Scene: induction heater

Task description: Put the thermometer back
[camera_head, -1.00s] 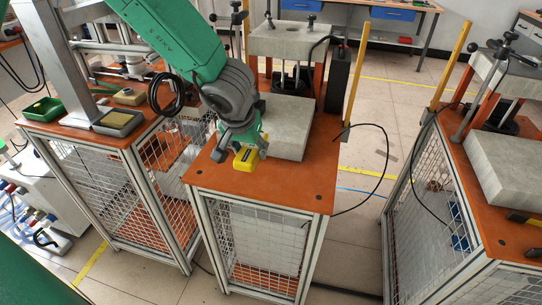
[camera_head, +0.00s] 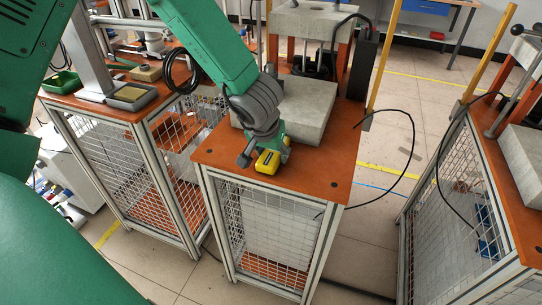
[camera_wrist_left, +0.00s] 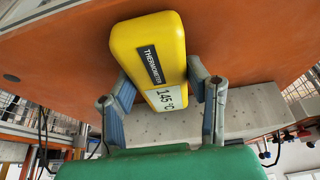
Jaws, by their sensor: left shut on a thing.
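The thermometer (camera_head: 267,163) is a yellow box at the front of the middle orange-topped table. In the left wrist view the thermometer (camera_wrist_left: 150,50) shows a black label and a white display reading about 145 °C. My left gripper (camera_head: 268,152) is shut on it, with one finger on each side in the left wrist view (camera_wrist_left: 165,95). I cannot tell whether the thermometer touches the tabletop (camera_head: 315,160). The right gripper is not in view.
A grey block (camera_head: 300,112) lies behind the thermometer on the same table. A press with a grey top (camera_head: 310,20) stands further back. A black cable (camera_head: 414,140) hangs off the right side. Another table with a green tray (camera_head: 60,82) stands at left.

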